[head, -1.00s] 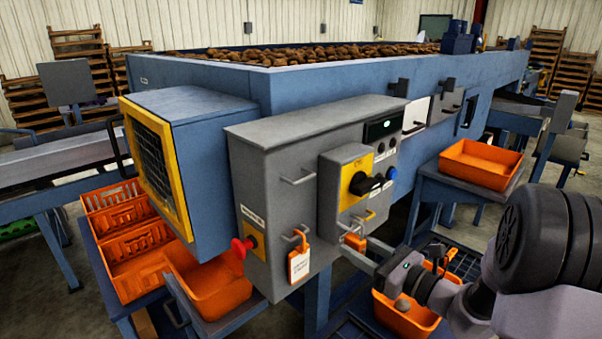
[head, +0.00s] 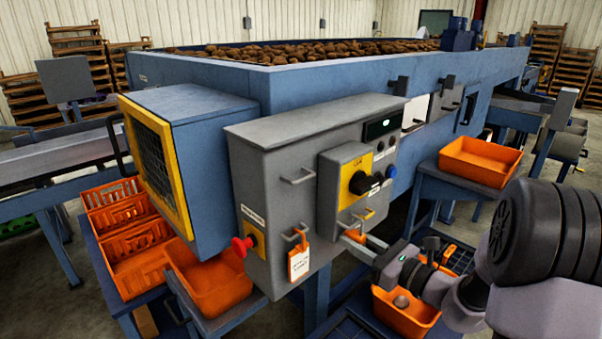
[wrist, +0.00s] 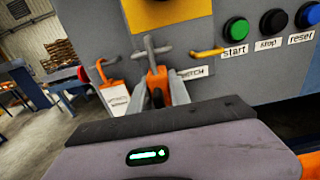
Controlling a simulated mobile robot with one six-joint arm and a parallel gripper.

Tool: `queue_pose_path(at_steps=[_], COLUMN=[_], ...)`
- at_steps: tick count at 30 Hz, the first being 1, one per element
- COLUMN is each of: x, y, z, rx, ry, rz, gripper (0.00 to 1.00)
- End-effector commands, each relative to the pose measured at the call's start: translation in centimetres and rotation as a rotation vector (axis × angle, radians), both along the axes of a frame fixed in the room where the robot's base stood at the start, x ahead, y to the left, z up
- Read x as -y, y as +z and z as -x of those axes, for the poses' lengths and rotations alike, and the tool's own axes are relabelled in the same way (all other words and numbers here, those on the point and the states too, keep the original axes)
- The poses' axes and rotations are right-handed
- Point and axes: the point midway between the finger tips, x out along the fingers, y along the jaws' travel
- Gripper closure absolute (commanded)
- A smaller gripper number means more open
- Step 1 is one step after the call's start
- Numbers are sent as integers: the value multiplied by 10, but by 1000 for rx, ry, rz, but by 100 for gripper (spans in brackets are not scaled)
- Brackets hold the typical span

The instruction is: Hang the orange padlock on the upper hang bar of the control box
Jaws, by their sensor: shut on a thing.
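The orange padlock (head: 354,236) is in my gripper (head: 361,245), just in front of the lower right of the grey control box (head: 272,215). In the wrist view the padlock (wrist: 155,84) sits between my two fingers (wrist: 162,94), which are shut on it. A grey T-shaped piece (wrist: 152,47) shows above it; I cannot tell whether it is the shackle. The upper hang bar (head: 298,180) is bare, on the box's front, up and left of my gripper. The lower hang bar (head: 293,236) carries an orange tag with a white label (head: 299,263).
The switch unit (head: 345,190), with a black knob and yellow bracket (head: 363,216), juts out close above the padlock. A red knob (head: 241,246) sticks out at the box's left. Orange bins (head: 405,312) stand below. Space before the upper bar looks clear.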

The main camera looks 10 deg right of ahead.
Motion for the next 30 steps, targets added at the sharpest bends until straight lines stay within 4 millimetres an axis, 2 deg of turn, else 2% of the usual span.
queue_pose_path(at_steps=[3, 8, 30], x=[0, 1, 41], y=[10, 13, 11], z=[0, 1, 60], rx=[3, 1, 2], ry=[-1, -1, -2], rz=[1, 0, 1], gripper=[100, 100, 100])
